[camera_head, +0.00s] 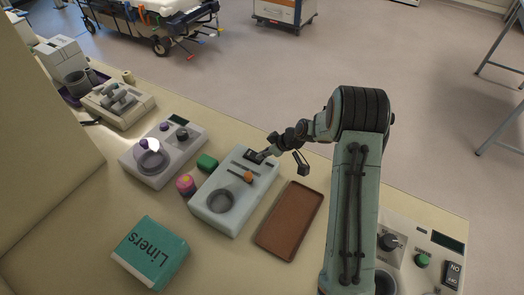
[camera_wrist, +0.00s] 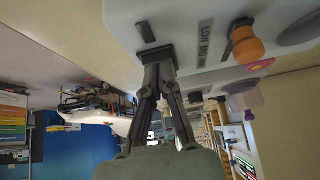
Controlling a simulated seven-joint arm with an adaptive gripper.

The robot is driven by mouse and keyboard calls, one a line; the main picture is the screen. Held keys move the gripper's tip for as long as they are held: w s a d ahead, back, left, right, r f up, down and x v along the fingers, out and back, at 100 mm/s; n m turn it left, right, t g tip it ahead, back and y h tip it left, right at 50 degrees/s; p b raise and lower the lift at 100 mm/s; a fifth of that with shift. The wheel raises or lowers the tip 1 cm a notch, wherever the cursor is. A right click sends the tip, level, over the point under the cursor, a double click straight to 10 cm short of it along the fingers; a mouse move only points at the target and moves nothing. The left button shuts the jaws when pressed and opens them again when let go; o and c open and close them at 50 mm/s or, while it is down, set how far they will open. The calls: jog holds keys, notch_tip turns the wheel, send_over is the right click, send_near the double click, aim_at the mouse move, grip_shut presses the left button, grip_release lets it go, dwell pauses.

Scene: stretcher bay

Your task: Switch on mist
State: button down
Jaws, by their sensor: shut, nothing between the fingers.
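A pale grey device (camera_head: 228,212) with a dark round opening and an orange knob (camera_head: 248,176) stands in the middle of the counter. In the wrist view the orange knob (camera_wrist: 246,45) sits beside a slot labelled LOW and MID. No label reading mist is legible. My gripper (camera_head: 262,156) is at the far end of this device's top, over a small black part (camera_head: 250,155). In the wrist view my gripper (camera_wrist: 158,56) is shut and empty, its tips at the device's pale face (camera_wrist: 185,15). A dark block there may be the tips or a switch. I cannot tell whether they touch.
A brown tray (camera_head: 289,220) lies right of the device. A green block (camera_head: 207,162) and a pink-yellow item (camera_head: 185,185) stand left, near another knobbed device (camera_head: 163,152). A Liners box (camera_head: 150,252) lies in front. A device with a rocker switch (camera_head: 452,274) stands right.

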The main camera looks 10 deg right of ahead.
dwell(0.3)
jog(key=shift+r, duration=0.7)
jog(key=shift+d+r, duration=0.1)
jog(key=shift+r, duration=0.15)
jog(key=r, duration=0.2)
jog(key=s+d+r, duration=0.1)
jog(key=r, duration=0.1)
jog(key=s+d+r, duration=0.5)
jog(key=shift+s+r, duration=0.15)
jog(key=shift+r, duration=0.05)
